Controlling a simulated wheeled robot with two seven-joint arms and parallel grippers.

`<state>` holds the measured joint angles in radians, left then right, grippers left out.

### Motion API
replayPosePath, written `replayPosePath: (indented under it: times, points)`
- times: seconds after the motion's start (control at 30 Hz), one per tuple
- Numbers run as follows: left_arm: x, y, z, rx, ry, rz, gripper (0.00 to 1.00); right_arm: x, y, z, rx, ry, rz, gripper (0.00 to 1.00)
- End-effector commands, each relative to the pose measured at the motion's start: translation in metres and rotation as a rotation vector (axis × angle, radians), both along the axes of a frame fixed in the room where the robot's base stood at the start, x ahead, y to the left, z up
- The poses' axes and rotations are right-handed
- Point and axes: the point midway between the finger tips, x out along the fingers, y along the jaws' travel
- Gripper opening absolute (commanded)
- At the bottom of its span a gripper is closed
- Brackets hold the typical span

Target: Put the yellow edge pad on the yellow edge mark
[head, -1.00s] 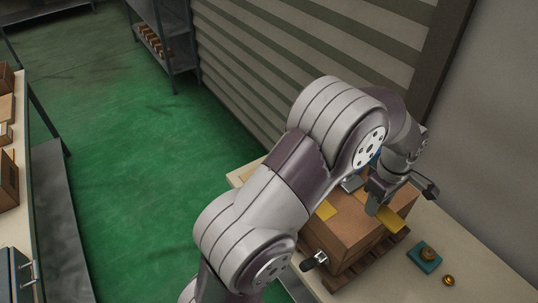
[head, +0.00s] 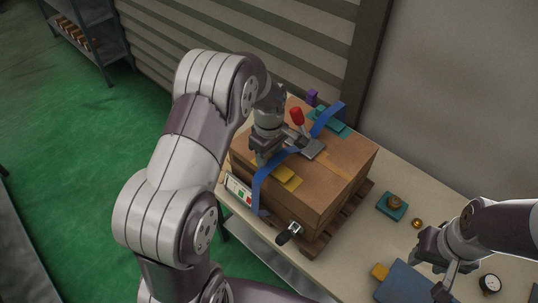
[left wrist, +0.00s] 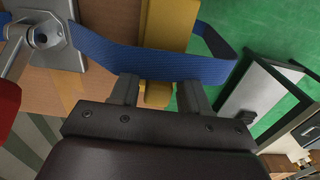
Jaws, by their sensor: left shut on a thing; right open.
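My left gripper (head: 264,158) is low over the left top edge of the brown carton, shut on the yellow edge pad. In the left wrist view a yellow part of the pad (left wrist: 157,95) shows between the fingers, and the blue strap (left wrist: 150,64) crosses in front of it. A yellow patch (head: 287,174) lies on the carton top (head: 335,165) beside the gripper. I cannot separate pad from yellow edge mark there; the gripper and strap hide part. My right gripper (head: 443,272) is open and empty over the bench at lower right.
The blue strap (head: 262,184) arches over the carton through a metal buckle (head: 313,150) with a red handle (head: 297,116). A teal pad (head: 331,122) lies at the far edge. A teal block (head: 391,207), brass knob (head: 417,223) and gauge (head: 490,283) stand on the bench.

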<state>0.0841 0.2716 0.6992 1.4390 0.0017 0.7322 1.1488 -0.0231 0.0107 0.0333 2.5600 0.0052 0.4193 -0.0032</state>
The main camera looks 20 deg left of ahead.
Motion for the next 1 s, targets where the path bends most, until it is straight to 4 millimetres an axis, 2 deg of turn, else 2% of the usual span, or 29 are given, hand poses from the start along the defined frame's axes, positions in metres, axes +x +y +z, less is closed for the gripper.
replayPosePath:
  times: [0.1, 0.4, 0.43, 0.5, 0.87, 1.0]
  points:
    - [0.0, 0.0, -0.008, 0.0, -0.001, 0.0, 0.16, 0.0, 0.0, 0.004, 0.0, 0.0, 0.0, 0.43]
    - [0.001, 0.0, -0.012, 0.0, -0.002, 0.001, 0.16, 0.0, 0.0, 0.0, 0.0, 0.0, 0.0, 0.43]
    - [0.001, 0.0, -0.011, 0.0, -0.002, 0.001, 0.56, 0.0, 0.0, 0.001, 0.0, 0.0, 0.0, 0.43]
    - [0.001, 0.0, -0.011, 0.0, -0.002, 0.001, 0.71, 0.0, 0.0, 0.002, 0.0, 0.0, 0.0, 0.43]
    - [0.001, 0.0, -0.005, 0.001, -0.004, 0.001, 0.71, 0.0, 0.0, 0.001, 0.0, 0.0, 0.0, 0.43]
    - [0.002, 0.0, 0.02, 0.0, -0.011, 0.001, 0.71, 0.0, 0.0, -0.009, 0.0, 0.0, 0.0, 0.43]
